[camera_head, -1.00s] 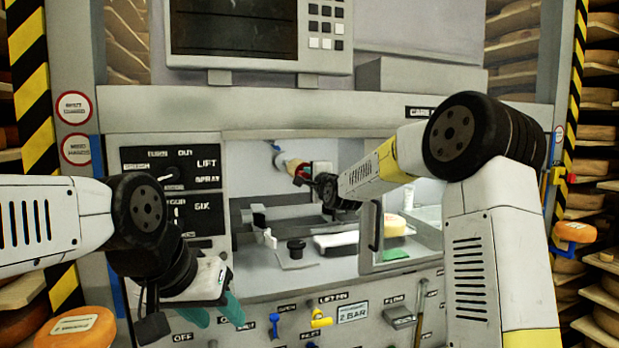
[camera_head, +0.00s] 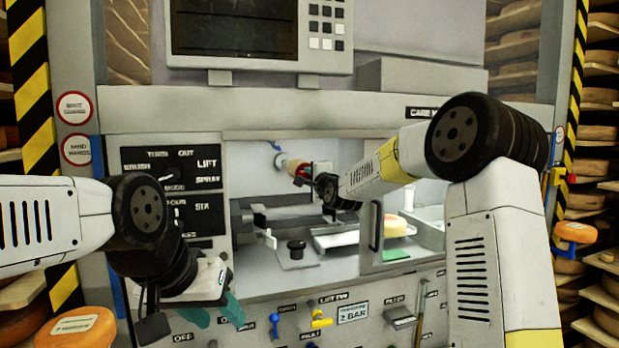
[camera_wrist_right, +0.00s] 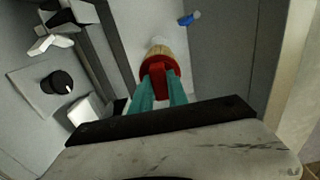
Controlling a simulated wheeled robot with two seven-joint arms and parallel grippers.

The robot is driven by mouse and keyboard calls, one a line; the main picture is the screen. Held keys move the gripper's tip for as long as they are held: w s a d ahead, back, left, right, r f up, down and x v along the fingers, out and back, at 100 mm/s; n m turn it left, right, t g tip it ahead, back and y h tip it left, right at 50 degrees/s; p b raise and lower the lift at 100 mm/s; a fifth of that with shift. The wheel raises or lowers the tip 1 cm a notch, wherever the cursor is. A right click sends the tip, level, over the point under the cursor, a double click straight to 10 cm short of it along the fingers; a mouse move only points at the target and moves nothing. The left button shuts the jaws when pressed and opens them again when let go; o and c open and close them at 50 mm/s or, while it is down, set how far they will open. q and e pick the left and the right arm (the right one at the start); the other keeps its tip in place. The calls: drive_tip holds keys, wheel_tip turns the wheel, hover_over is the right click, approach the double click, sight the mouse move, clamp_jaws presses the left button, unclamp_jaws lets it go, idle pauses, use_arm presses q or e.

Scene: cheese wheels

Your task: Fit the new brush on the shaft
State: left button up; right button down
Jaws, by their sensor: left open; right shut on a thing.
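My right gripper (camera_wrist_right: 160,92) is shut on the brush's red part (camera_wrist_right: 159,72). The brush's tan end (camera_wrist_right: 158,52) points away from the gripper in the right wrist view. In the head view the brush (camera_head: 281,161) is inside the machine's opening, near its upper back wall, and my right gripper (camera_head: 304,172) is on its right. I cannot make out the shaft; whether the brush touches it cannot be told. My left gripper (camera_head: 216,314) is open and empty, low in front of the machine's lower left panel.
A blue tap-like part (camera_head: 276,146) is on the back wall; it also shows in the wrist view (camera_wrist_right: 189,18). A cheese wheel (camera_head: 395,229) stands to the right, behind the opening's edge.

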drive_tip(key=shift+x, duration=3.35)
drive_tip(key=c, duration=1.2)
unclamp_jaws()
drive_tip(key=shift+f, duration=0.1)
drive_tip(key=shift+s, duration=0.2)
drive_tip(key=v, duration=0.7)
drive_tip(key=shift+s+d, duration=0.1)
drive_tip(key=shift+s, duration=0.1)
